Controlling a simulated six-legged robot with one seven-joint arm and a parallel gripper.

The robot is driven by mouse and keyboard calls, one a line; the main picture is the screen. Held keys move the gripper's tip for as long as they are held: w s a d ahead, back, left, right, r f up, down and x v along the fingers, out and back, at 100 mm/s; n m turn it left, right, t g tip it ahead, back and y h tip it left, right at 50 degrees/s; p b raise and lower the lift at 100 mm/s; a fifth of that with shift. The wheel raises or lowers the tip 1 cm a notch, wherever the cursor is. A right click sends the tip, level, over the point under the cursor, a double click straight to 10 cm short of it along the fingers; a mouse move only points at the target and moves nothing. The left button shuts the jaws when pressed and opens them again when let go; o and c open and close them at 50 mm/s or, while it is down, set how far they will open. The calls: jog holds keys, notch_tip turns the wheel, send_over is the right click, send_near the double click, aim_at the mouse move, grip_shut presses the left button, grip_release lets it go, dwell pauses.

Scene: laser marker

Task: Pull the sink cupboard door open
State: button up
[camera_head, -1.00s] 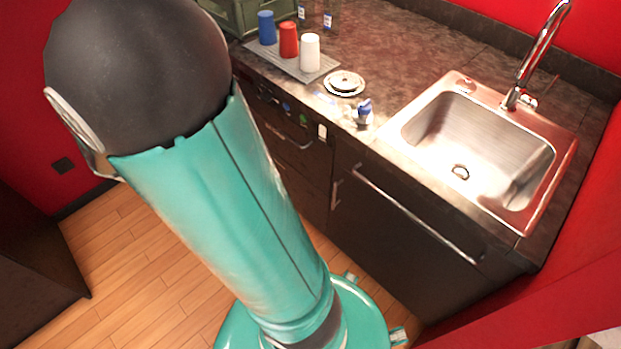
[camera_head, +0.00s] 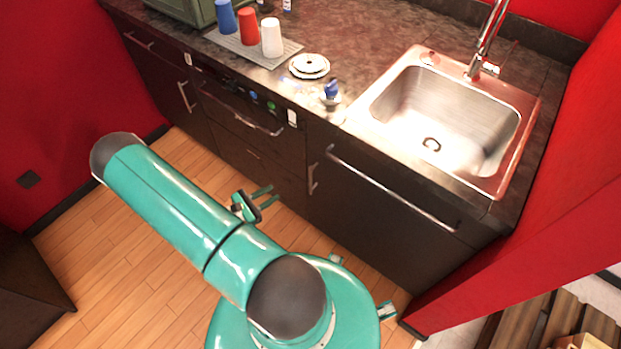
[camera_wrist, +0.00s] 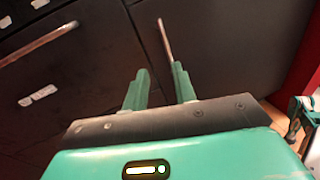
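The dark sink cupboard door (camera_head: 365,225) is under the sink and looks closed. Its short upright metal handle (camera_head: 313,178) is near the door's left edge. In the wrist view the handle (camera_wrist: 165,42) stands just beyond my fingertips, roughly in line with the gap between them. My gripper (camera_head: 271,195) is in front of the cabinets, to the left of the handle in the head view. Its two green fingers are apart with nothing between them; in the wrist view my gripper (camera_wrist: 161,70) points at the door. I see no contact with the handle.
A long horizontal bar (camera_head: 390,188) runs above the door, below the steel sink (camera_head: 445,115). Drawers with handles (camera_head: 245,122) are to the left. Cups, plates (camera_head: 309,66) and a small bottle stand on the counter. A red wall (camera_head: 500,240) is close on the right.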

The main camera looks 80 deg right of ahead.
aim_at(310, 179)
jog(key=shift+n+h, duration=0.5)
jog(key=shift+n, duration=0.4)
jog(key=s+d+f, duration=0.1)
jog(key=s+d, duration=0.2)
jog(key=d, duration=0.1)
jog(key=s+d+f, duration=0.1)
jog(key=s+d, duration=0.3)
jog(key=s+d+f, duration=0.1)
jog(key=s+d, duration=0.2)
jog(key=d, duration=0.1)
jog(key=shift+s+f, duration=0.3)
jog(key=shift+s, duration=0.05)
grip_shut()
